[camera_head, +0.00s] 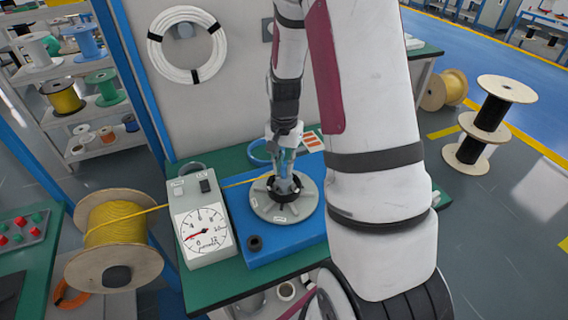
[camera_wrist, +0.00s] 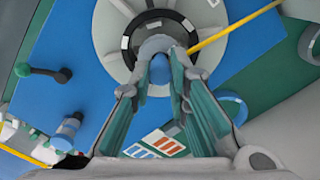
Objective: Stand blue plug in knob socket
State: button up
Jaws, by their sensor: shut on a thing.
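The blue plug (camera_wrist: 159,68) shows between my fingertips in the wrist view. My gripper (camera_wrist: 163,64) is shut on it. Plug and fingertips are directly over the middle of the black knob ring (camera_wrist: 129,42), at the centre of a round grey disc (camera_wrist: 108,47). The fingers hide the socket and the plug's lower end, so I cannot tell how deep the plug sits. In the head view my gripper (camera_head: 285,183) points down onto the disc (camera_head: 267,205), and the plug is too small to make out.
A yellow cable (camera_wrist: 238,27) runs beside the knob, from a wooden spool (camera_head: 115,233) past a dial gauge (camera_head: 203,236). The blue plate (camera_head: 283,250) carries a dark stub (camera_head: 255,243). A blue-grey cylinder (camera_wrist: 68,130) and a green-ended lever (camera_wrist: 42,71) are nearby.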

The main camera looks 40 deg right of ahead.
jog(key=shift+f, duration=0.35)
dwell(0.4)
jog(key=o, duration=0.9)
jog(key=shift+o, duration=0.2)
jog(key=shift+r+p, duration=1.55)
jog(key=shift+r, duration=2.5)
